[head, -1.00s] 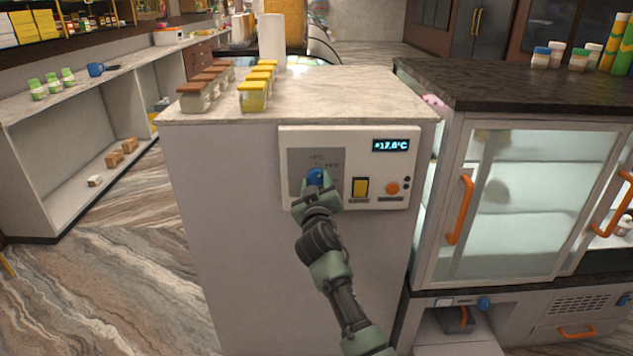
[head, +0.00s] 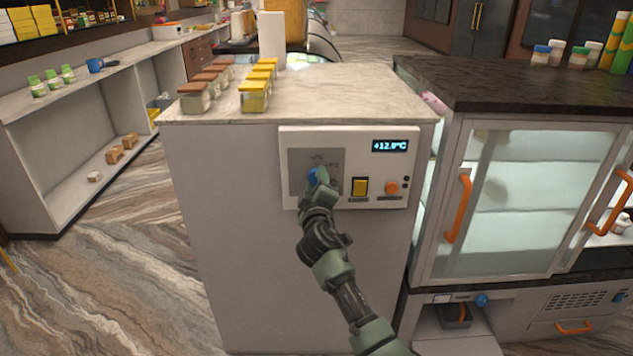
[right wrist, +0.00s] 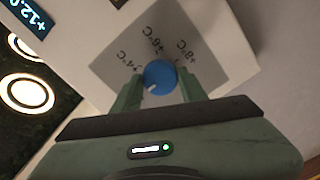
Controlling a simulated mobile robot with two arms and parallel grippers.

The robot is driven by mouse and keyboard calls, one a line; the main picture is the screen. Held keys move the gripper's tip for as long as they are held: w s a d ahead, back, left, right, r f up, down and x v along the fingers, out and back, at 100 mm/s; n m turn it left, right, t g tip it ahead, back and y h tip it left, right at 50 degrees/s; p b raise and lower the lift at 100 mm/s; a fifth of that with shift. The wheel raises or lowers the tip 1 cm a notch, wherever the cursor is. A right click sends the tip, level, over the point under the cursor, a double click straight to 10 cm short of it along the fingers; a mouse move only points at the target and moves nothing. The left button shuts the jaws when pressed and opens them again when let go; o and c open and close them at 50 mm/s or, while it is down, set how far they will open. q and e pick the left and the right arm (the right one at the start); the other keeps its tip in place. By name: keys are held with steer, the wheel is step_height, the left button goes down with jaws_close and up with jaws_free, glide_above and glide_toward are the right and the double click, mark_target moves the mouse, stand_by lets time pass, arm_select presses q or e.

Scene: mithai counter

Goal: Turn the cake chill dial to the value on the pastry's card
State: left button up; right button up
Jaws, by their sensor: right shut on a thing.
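The blue dial (head: 314,175) is on the grey plate of a white control panel (head: 345,200) on the counter's front. It also shows in the right wrist view (right wrist: 159,76), with a white mark at its lower left. Labels reading +4°C, +6°C and +8°C are printed around it. The panel's display (head: 390,146) reads about +12°C; its last digit is blurred. My right gripper (right wrist: 160,86) is shut on the dial, one finger on each side. My left gripper is not in view. I cannot make out a pastry or its card.
Jars with brown and yellow lids (head: 254,97) stand on the counter top (head: 330,95). A glass-door cabinet with an orange handle (head: 459,208) is at the right.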

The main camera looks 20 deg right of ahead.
steer(key=shift+d, duration=0.15)
steer(key=o, duration=1.4)
steer(key=shift+w, duration=0.1)
steer(key=shift+c, duration=0.2)
steer(key=shift+f, duration=0.1)
steer(key=v, duration=0.7)
steer(key=shift+s, duration=0.35)
